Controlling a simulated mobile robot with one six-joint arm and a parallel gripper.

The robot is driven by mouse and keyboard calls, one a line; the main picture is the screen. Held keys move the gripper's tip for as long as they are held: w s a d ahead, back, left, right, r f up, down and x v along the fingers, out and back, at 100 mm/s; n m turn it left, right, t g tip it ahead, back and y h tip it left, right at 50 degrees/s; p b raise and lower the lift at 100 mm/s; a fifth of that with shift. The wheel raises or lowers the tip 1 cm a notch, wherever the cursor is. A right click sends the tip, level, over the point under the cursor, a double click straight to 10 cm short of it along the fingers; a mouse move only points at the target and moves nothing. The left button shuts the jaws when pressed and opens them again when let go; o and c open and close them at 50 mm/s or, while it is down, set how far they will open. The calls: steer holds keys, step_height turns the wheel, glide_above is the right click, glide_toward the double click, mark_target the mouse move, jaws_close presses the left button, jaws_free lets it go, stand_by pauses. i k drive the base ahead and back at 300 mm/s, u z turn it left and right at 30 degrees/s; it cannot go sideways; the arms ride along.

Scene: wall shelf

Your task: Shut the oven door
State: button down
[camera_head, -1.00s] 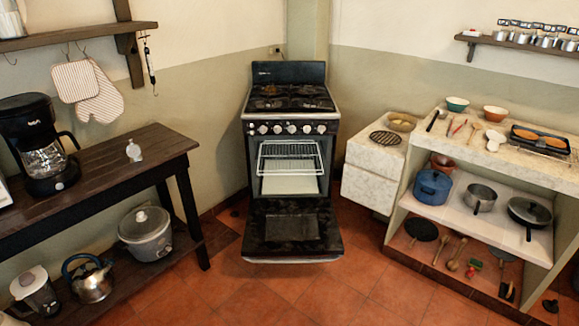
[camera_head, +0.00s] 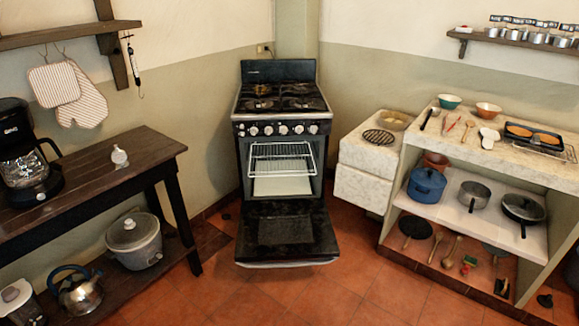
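The stove (camera_head: 281,128) stands against the back corner, with black burners on top and a row of knobs on its front. Its oven door (camera_head: 287,232) is wide open, folded down and out toward me above the floor. Inside the open oven I see a wire rack (camera_head: 283,151) and a pale oven floor (camera_head: 282,186). My gripper does not show in this view.
A dark wooden table (camera_head: 100,176) with a coffee maker (camera_head: 27,165) stands at the left. At the right is a stone counter (camera_head: 470,140) with pots on its shelf. The tiled floor (camera_head: 300,298) in front of the oven door is clear.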

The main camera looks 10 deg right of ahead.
mark_target(291, 229)
steer(key=i, duration=0.95)
steer(key=z, duration=0.05)
